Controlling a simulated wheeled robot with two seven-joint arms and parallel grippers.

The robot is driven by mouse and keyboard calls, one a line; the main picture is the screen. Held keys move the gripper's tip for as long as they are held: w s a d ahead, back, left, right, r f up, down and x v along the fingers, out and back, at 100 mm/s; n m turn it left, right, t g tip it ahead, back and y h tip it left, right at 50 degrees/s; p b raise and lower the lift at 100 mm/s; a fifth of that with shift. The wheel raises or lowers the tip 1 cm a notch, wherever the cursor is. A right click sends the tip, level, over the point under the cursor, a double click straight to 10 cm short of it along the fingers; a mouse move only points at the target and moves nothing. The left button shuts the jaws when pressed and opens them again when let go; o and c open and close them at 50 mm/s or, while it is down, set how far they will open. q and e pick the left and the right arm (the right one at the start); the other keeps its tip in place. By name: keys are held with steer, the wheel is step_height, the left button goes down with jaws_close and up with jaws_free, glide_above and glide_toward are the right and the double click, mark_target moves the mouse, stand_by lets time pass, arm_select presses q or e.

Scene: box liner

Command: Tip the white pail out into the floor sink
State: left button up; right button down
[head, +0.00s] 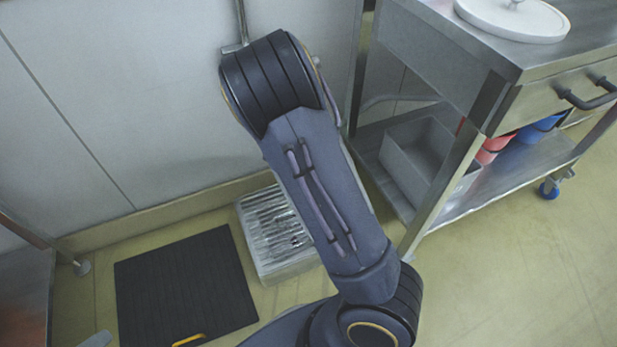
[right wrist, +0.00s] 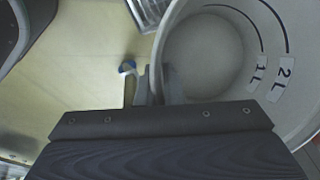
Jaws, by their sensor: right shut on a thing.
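The white pail (right wrist: 208,60) fills the upper right of the right wrist view, its mouth toward the camera, with 1 L and 2 L marks inside. I cannot tell if it holds liquid. My right gripper (right wrist: 156,88) is shut on the pail's rim at its left side. In the head view my arm hides the gripper and the pail. The floor sink (head: 262,218), a low metal box with a slatted grate, stands on the floor by the wall, partly behind my arm. A slatted metal edge, likely the sink, shows at the top of the right wrist view. My left gripper is out of view.
A steel cart (head: 455,75) stands at the right, with a white round lid (head: 510,20) on top and a grey bin (head: 415,155) plus red and blue containers on its lower shelf. A black mat (head: 185,280) lies left of the sink. Open floor is at the lower right.

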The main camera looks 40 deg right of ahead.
steer(key=shift+d+t+y, duration=0.1)
steer(key=shift+t+y, duration=0.3)
steer(key=shift+y, duration=0.1)
steer(key=y+b, duration=0.1)
steer(key=t+y+b, duration=0.1)
steer(key=y+b, duration=0.1)
steer(key=shift+r, duration=0.25)
steer(key=shift+r+t+y+b, duration=0.3)
steer(key=shift+t+y+b, duration=0.15)
steer(key=shift+b, duration=0.45)
steer(key=shift+r+y, duration=0.25)
steer(key=shift+y, duration=0.1)
